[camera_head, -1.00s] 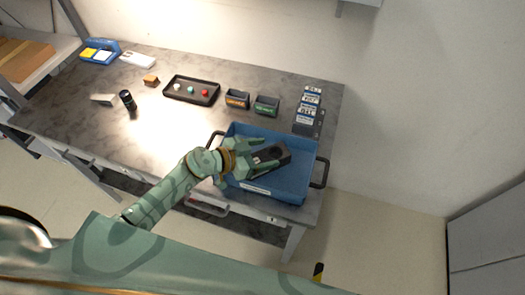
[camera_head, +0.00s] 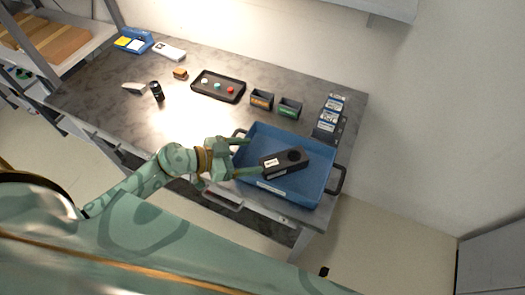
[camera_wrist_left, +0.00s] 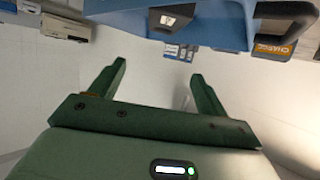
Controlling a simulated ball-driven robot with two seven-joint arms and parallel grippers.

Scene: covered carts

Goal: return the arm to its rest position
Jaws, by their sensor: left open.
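My left gripper (camera_head: 243,157) is green and open. In the head view it is at the left side of the blue tray (camera_head: 322,200), with its fingers apart and nothing between them. A black device (camera_head: 285,163) with a white label lies in the tray, just right of the fingertips and apart from them as far as I can tell. In the left wrist view the open fingers (camera_wrist_left: 155,85) frame a pale wall, and the tray (camera_wrist_left: 225,25) shows at the top. My right gripper is not in view.
The grey table (camera_head: 120,80) also bears a black tray (camera_head: 217,98) with small coloured pieces, two small bins (camera_head: 262,99), a card rack (camera_head: 329,118), a dark cylinder (camera_head: 157,91) and a blue holder (camera_head: 133,40). The table's middle is mostly clear.

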